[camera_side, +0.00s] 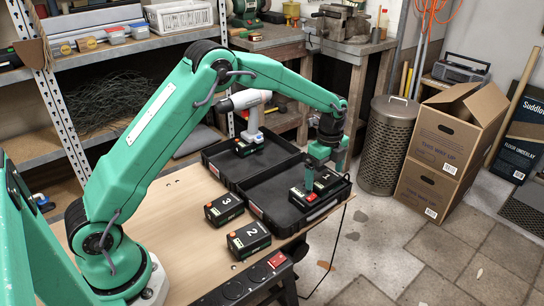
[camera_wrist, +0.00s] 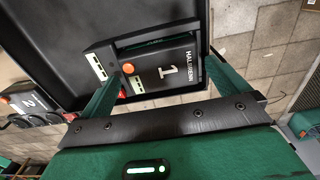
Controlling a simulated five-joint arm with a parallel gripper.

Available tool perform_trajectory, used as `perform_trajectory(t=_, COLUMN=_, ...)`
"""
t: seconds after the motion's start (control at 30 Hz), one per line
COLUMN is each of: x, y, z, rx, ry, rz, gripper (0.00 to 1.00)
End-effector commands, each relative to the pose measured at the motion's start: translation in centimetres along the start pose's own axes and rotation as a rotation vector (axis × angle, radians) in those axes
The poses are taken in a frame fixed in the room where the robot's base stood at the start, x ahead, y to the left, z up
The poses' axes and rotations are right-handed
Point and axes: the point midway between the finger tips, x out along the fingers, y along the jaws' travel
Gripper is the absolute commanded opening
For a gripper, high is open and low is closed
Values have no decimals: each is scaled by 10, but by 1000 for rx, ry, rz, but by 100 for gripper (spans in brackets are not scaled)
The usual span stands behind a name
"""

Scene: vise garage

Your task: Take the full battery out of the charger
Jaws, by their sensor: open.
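The battery marked 1 (camera_wrist: 172,73), black with an orange button, sits in the black charger (camera_wrist: 100,64) inside the open case. In the side view, the charger (camera_side: 300,200) is at the case's near right end, with a small red patch on its front. My gripper (camera_side: 323,174) is just above it, pointing down. In the wrist view, my gripper (camera_wrist: 161,76) is open, with one green finger on each side of battery 1. I cannot tell whether the fingers touch it. Battery 3 (camera_side: 224,208) and battery 2 (camera_side: 249,239) stand loose on the table.
The black case (camera_side: 258,187) lies open on the wooden table (camera_side: 160,215); a white drill (camera_side: 248,115) stands in its far half. A power strip (camera_side: 240,285) with a red switch runs along the near edge. The case's right end is near the table edge.

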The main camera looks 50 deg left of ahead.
Motion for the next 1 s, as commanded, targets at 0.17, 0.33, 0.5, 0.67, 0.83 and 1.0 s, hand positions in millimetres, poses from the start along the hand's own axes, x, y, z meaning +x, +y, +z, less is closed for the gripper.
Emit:
perform_trajectory(t=0.17, x=8, y=0, z=0, rx=0, ry=0, rz=-1, gripper=100)
perform_trajectory(t=0.33, x=8, y=0, z=0, rx=0, ry=0, rz=-1, gripper=100)
perform_trajectory(t=0.5, x=8, y=0, z=0, rx=0, ry=0, rz=-1, gripper=100)
perform_trajectory(t=0.67, x=8, y=0, z=0, rx=0, ry=0, rz=-1, gripper=94)
perform_trajectory(t=0.83, x=8, y=0, z=0, rx=0, ry=0, rz=-1, gripper=61)
perform_trajectory(t=1.0, x=7, y=-1, z=0, rx=0, ry=0, rz=-4, gripper=49)
